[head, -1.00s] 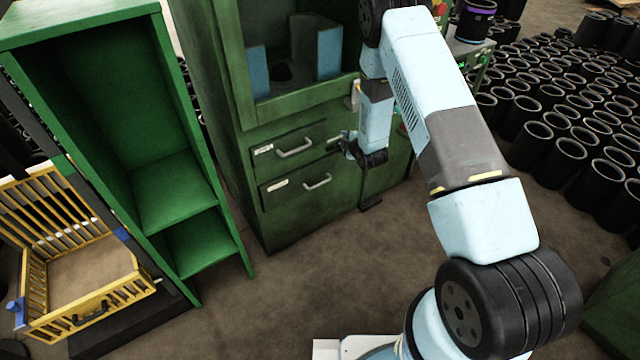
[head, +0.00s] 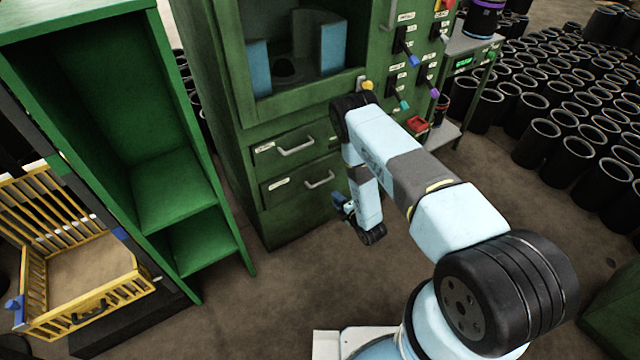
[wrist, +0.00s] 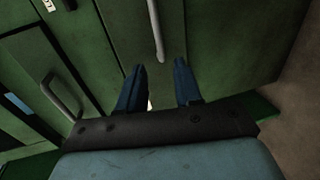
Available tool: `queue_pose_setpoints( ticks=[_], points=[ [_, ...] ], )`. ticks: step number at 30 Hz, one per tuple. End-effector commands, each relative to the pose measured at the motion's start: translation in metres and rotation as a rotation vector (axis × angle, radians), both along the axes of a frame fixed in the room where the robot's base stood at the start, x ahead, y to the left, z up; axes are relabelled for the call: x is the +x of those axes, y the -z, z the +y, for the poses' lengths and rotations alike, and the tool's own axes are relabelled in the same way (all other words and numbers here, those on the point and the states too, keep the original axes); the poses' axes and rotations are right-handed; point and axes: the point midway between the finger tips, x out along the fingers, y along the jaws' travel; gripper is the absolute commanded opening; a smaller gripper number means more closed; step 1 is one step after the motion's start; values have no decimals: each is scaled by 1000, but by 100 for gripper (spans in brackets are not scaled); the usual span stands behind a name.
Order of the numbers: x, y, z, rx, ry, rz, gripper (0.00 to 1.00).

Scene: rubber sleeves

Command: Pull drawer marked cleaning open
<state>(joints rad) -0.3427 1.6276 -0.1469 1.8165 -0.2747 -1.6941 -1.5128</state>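A green cabinet (head: 330,108) stands at the middle back with two stacked drawers, both looking shut. The upper drawer (head: 325,133) and lower drawer (head: 285,200) each have a grey bar handle and a small white label, too small to read. I cannot tell which says cleaning. My gripper (head: 345,208) is low in front of the cabinet, right of the lower handle (head: 320,180). In the wrist view my gripper (wrist: 158,78) is open, its two dark blue fingers apart and empty. A bar handle (wrist: 155,30) lies ahead of the gap, not between the fingertips; another handle (wrist: 60,97) is at left.
Switches and knobs (head: 402,70) cover the cabinet's right panel. A green open shelf (head: 178,197) stands left, a yellow crate (head: 60,325) beside it. Several rows of black sleeves (head: 545,135) fill the right floor. Floor before the cabinet is clear.

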Motion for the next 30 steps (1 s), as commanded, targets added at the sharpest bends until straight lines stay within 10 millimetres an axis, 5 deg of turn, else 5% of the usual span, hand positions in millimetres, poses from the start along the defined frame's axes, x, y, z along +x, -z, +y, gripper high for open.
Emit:
queue_pose_setpoints(
  ticks=[21, 30],
  points=[
    [93, 22, 57, 2, 8, -1, 34],
    [110, 27, 68, 1, 8, 2, 34]
  ],
)
